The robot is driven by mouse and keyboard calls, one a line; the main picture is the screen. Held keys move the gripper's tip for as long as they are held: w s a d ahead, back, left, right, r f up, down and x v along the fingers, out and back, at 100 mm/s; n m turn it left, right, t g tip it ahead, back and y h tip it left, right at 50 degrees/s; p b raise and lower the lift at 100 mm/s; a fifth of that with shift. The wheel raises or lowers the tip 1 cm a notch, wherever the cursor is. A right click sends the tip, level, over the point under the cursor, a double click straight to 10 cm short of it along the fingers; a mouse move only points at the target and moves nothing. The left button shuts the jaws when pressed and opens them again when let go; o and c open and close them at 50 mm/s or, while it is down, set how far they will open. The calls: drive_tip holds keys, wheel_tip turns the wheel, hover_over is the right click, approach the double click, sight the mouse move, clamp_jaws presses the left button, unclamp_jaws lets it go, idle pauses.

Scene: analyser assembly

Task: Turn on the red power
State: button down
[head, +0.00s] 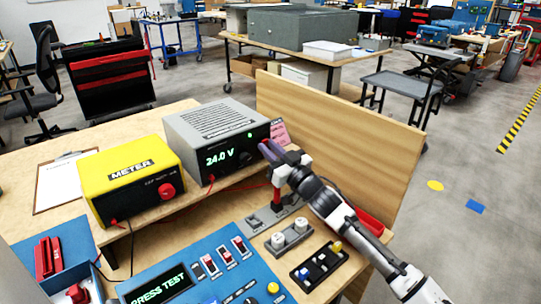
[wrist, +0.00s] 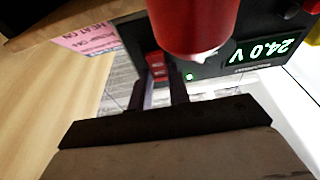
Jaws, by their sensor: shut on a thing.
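The grey power supply (head: 215,128) stands on the raised shelf, its display lit at 24.0 V. In the wrist view its front panel (wrist: 245,73) appears upside down, with a green light lit beside the switch. My gripper (head: 268,151) is at the right end of that panel. In the wrist view the fingers (wrist: 158,92) are shut around a small red power switch (wrist: 156,66).
A red upright handle (head: 277,197) on a grey base stands just below my gripper. It looms close in the wrist view (wrist: 195,25). A yellow meter (head: 130,180) is left, a blue control panel (head: 215,275) in front, a wooden board (head: 335,130) behind right.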

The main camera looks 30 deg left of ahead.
drive_tip(key=c, duration=1.3)
unclamp_jaws()
drive_tip(key=shift+s+d+f, duration=0.1)
drive_tip(key=shift+d+f, duration=0.05)
drive_tip(key=shift+d, duration=0.3)
drive_tip(key=r+b+v, duration=0.1)
drive_tip(key=v, duration=0.3)
drive_tip(key=r+b+v, duration=0.1)
drive_tip(key=v, duration=0.4)
drive_tip(key=r+b+v, duration=0.1)
drive_tip(key=v, duration=0.3)
drive_tip(key=shift+s+d+f, duration=0.15)
drive_tip(key=shift+s+d, duration=0.2)
drive_tip(key=shift+d, duration=0.3)
